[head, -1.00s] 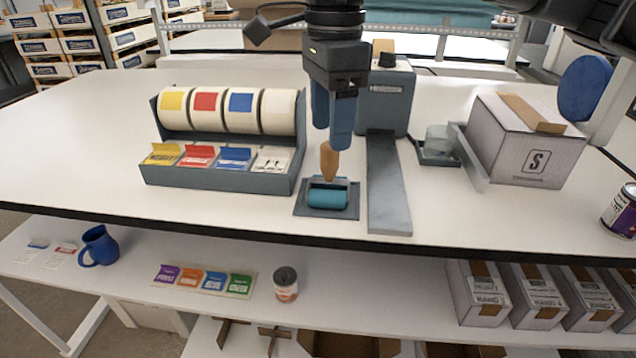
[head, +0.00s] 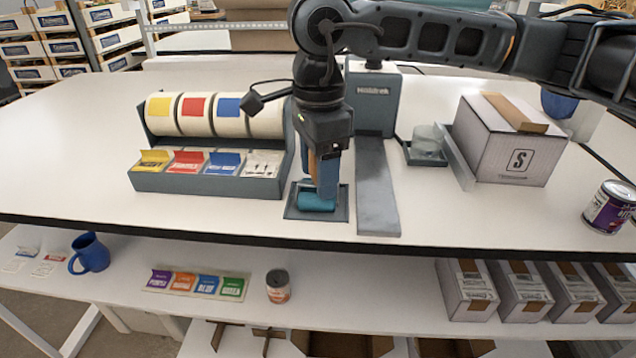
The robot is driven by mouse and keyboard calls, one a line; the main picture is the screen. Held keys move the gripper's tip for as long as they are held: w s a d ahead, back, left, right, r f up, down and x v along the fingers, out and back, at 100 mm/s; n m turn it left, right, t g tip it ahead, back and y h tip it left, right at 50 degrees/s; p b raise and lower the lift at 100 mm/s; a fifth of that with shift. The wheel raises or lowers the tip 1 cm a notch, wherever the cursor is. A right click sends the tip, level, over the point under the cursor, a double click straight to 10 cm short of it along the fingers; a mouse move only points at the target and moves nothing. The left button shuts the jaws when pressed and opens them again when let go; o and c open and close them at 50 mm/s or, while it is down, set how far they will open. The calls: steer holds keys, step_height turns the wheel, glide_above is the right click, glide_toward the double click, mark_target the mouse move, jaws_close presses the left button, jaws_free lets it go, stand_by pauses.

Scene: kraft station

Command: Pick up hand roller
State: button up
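The hand roller (head: 316,202) has a teal cylinder and a wooden handle. It is on a small dark tray (head: 340,213) near the front edge of the white table. My gripper (head: 324,188) points down over the roller, with its blue fingers low beside the wooden handle. A strip of the handle shows next to the fingers; the rest is hidden behind them. I cannot tell whether the fingers are closed on the handle. The cylinder appears still down at the tray.
A dispenser (head: 205,186) with labelled rolls and packets stands close on the left. A grey machine (head: 373,100) with a long flat arm (head: 376,190) is close on the right. Farther right are a glass jar (head: 428,138), a carton (head: 505,140) and a can (head: 608,207).

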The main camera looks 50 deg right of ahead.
jaws_close()
stand_by(0.3)
steer(key=shift+r, duration=0.1)
steer(key=shift+r, duration=0.45)
step_height(320, 180, up, 2)
steer(key=shift+r+b, duration=0.25)
steer(key=shift+b, duration=0.1)
steer(key=s+d+r+b, duration=0.1)
steer(key=s+d+r, duration=0.6)
steer(key=s, duration=0.2)
steer(key=shift+s+r, duration=0.25)
